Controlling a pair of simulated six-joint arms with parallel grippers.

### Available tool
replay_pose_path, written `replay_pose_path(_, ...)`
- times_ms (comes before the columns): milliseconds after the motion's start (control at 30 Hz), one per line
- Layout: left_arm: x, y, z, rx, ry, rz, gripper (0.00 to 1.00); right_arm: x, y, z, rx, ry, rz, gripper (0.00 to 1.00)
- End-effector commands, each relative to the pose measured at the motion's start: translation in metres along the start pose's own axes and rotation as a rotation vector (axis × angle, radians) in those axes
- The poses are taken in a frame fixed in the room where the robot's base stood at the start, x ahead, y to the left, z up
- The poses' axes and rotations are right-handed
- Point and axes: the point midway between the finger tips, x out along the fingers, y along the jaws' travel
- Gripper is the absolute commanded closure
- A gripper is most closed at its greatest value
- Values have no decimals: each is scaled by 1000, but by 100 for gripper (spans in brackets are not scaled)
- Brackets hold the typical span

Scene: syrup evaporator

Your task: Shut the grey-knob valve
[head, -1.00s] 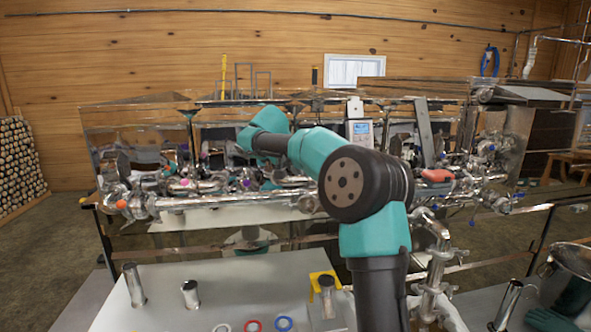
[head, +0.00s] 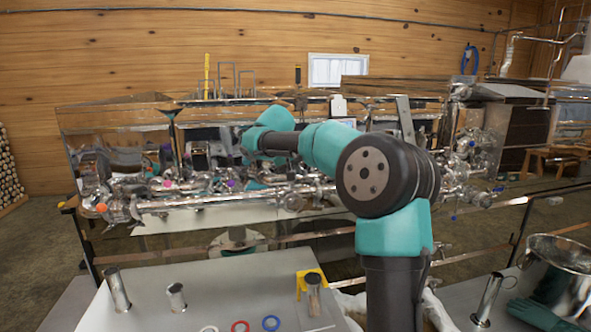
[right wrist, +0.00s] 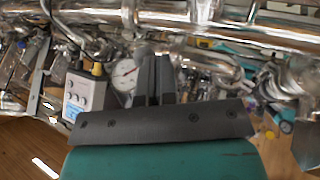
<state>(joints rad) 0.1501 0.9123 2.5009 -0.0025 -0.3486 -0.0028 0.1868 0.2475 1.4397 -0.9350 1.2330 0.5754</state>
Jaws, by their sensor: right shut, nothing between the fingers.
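My right arm reaches forward across the head view to the shiny steel pipework of the evaporator (head: 205,202). Its gripper is hidden behind my own wrist there. In the right wrist view the right gripper (right wrist: 155,66) has its dark fingers together, with nothing between them. A rounded grey shape (right wrist: 143,49) shows right by the fingertips; it may be the grey knob, but I cannot tell whether they touch. In the head view I cannot make out the grey-knob valve; orange (head: 101,207) and purple (head: 231,183) knobs show along the pipes. My left gripper is not in view.
A dial gauge (right wrist: 124,74) and a grey box with buttons (right wrist: 86,98) are close left of the fingers. In front, a pale table (head: 140,318) holds steel cylinders, coloured rings and a yellow piece (head: 311,277). A steel pot (head: 558,270) stands at right.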

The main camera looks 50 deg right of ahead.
Motion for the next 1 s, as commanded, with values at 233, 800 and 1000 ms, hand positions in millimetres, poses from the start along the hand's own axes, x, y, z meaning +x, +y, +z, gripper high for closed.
replay_pose_path(233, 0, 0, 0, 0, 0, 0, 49, -18, -22, 1, 0, 2, 0, 100)
replay_pose_path(800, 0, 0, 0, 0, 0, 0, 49, -114, -22, 5, 4, 2, 0, 100)
replay_pose_path(1000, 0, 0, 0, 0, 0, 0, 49, -122, -21, 5, 4, 0, 1, 100)
